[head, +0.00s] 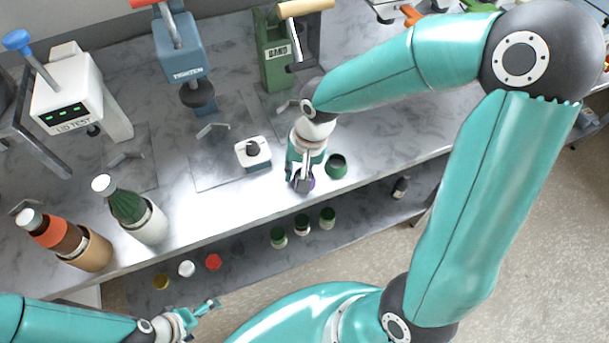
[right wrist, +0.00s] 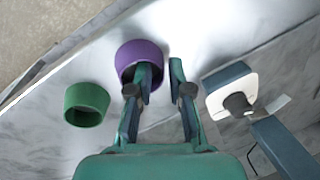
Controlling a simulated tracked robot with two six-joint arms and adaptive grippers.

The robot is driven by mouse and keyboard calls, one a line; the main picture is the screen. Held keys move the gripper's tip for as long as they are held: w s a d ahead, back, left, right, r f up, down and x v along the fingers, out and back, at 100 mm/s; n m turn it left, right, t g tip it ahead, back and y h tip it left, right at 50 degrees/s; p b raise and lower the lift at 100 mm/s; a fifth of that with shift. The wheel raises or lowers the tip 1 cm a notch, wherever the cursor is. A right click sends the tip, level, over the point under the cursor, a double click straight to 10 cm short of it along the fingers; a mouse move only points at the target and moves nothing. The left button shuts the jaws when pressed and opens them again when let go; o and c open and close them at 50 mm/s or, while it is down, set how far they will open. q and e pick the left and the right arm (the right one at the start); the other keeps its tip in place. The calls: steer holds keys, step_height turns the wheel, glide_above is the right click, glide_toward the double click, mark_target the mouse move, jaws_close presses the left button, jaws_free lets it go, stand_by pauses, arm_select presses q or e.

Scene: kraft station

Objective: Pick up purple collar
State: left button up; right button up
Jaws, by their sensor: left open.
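The purple collar (right wrist: 141,51) is a short ring on the pale bench top in the right wrist view. In the head view only part of the purple collar (head: 310,185) shows below my right gripper (head: 302,176). My right gripper (right wrist: 160,70) has its fingers apart. One finger overlaps the collar's opening and the other is just past its right edge; contact with the collar's wall cannot be told. My left gripper (head: 209,306) is open and empty, low in the head view, away from the bench top.
A green collar (right wrist: 87,104) stands close beside the purple one. A white block with a dark knob (head: 253,153) is on the other side. Two bottles in holders (head: 145,220) stand at the left. Small caps and jars (head: 213,262) sit on the lower shelf.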

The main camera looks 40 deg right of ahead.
jaws_close()
steer(key=shift+r, duration=0.15)
